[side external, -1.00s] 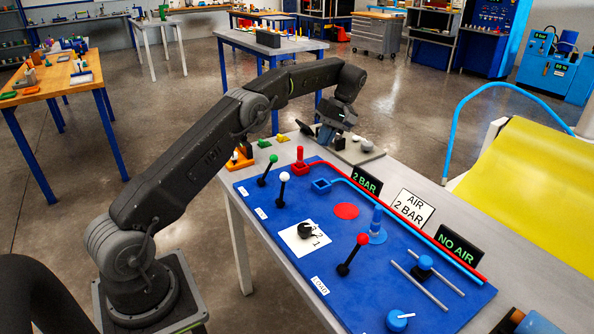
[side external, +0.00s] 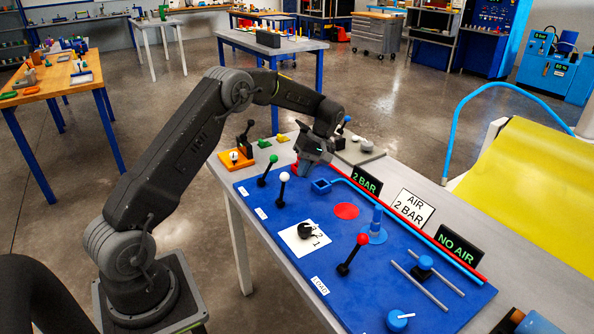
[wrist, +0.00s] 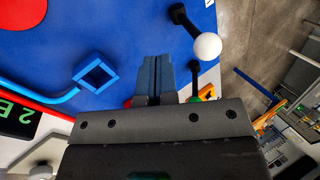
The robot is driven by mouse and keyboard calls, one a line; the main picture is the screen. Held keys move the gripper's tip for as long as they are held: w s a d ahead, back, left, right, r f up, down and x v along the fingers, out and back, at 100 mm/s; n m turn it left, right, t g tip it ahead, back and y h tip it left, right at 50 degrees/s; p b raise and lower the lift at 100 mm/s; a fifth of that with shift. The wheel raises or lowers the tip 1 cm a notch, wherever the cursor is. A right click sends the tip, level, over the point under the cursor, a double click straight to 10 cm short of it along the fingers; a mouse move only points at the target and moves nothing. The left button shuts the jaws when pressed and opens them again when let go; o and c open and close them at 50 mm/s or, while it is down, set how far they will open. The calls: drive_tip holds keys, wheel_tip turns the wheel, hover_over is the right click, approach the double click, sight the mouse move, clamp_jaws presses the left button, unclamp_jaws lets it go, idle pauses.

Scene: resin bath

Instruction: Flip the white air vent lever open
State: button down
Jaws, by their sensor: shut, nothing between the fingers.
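The white-ball lever (side external: 284,177) stands on the blue panel (side external: 268,222), its dark stem leaning slightly. It sits between the green-ball lever (side external: 273,158) and the white dial plate. In the wrist view its white ball (wrist: 207,46) is to the right of my fingers, with its black stem pointing up-left to its base. My gripper (side external: 302,172) is low over the panel's far end, right of the white ball in the side view. In the wrist view the gripper's fingers (wrist: 157,62) are together, empty and apart from the lever. The red-topped valve is mostly hidden by my gripper.
A blue square frame (wrist: 97,76) lies left of my fingers in the wrist view. A red-ball lever (side external: 362,239) and a blue peg (side external: 377,225) stand nearer the panel's front. Signs, including the NO AIR sign (side external: 458,251), line the right edge.

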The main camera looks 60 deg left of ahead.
sight(286, 174)
drive_tip(key=shift+s+a+r, duration=0.1)
drive_tip(key=shift+s, duration=0.5)
drive_tip(key=shift+s+a+r, duration=0.1)
drive_tip(key=shift+s, duration=0.45)
drive_tip(key=shift+s, duration=0.1)
drive_tip(key=shift+s+r+t, duration=0.15)
drive_tip(key=shift+s+t, duration=0.05)
drive_tip(key=shift+t, duration=0.2)
drive_tip(key=shift+s+r+t, duration=0.25)
drive_tip(key=shift+s+t, duration=0.4)
drive_tip(key=shift+s+r+t, duration=0.2)
drive_tip(key=shift+s+t, duration=0.4)
drive_tip(key=shift+t, duration=0.05)
drive_tip(key=shift+s+f+t, duration=0.15)
drive_tip(key=shift+s+t, duration=0.4)
drive_tip(key=shift+s, duration=0.9)
drive_tip(key=shift+s+f+t, duration=0.1)
drive_tip(key=shift+s+t, duration=0.45)
drive_tip(key=shift+s, duration=0.9)
drive_tip(key=shift+s+f, duration=0.1)
